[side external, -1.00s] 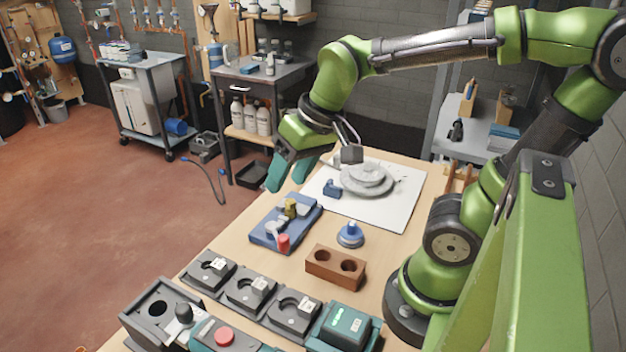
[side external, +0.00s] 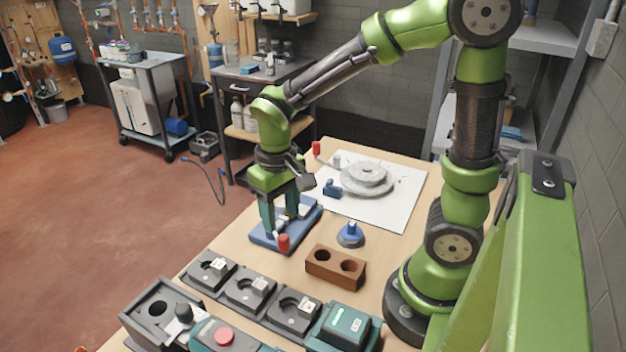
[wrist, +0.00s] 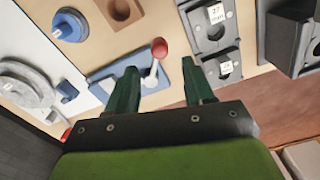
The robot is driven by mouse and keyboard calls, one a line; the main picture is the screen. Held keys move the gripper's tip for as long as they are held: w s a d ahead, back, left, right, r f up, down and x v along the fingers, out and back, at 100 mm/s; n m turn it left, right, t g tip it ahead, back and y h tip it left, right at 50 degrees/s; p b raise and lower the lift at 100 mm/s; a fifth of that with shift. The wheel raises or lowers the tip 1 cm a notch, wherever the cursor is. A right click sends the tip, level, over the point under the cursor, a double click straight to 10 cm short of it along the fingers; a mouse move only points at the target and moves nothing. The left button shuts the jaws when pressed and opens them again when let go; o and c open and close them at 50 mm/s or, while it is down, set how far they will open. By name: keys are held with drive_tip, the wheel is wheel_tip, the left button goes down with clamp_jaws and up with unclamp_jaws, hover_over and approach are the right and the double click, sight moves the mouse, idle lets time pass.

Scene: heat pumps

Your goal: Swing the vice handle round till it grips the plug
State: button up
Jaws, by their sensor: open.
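The vice is a blue base (side external: 262,239) with grey parts on the table. Its grey handle ends in a red knob (side external: 283,243), towards the camera side of the base. In the wrist view the red knob (wrist: 159,48) and its pale lever (wrist: 151,76) show just beyond and between my fingertips. My gripper (side external: 281,224) is open, pointing down above the vice, with its two dark green fingers spread. It also shows in the wrist view (wrist: 160,78). The fingers do not visibly hold the handle. The plug is hidden behind my gripper.
A brown block with two holes (side external: 335,266) and a blue round knob piece (side external: 350,236) stand right of the vice. A grey disc (side external: 367,177) lies on a white sheet (side external: 400,205) behind. Black holders (side external: 249,286) line the front. A red-tipped lever (side external: 316,149) stands at the back.

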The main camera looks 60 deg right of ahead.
sight(282, 236)
wheel_tip(282, 236, down, 7)
idle(0.3)
clamp_jaws()
idle(0.3)
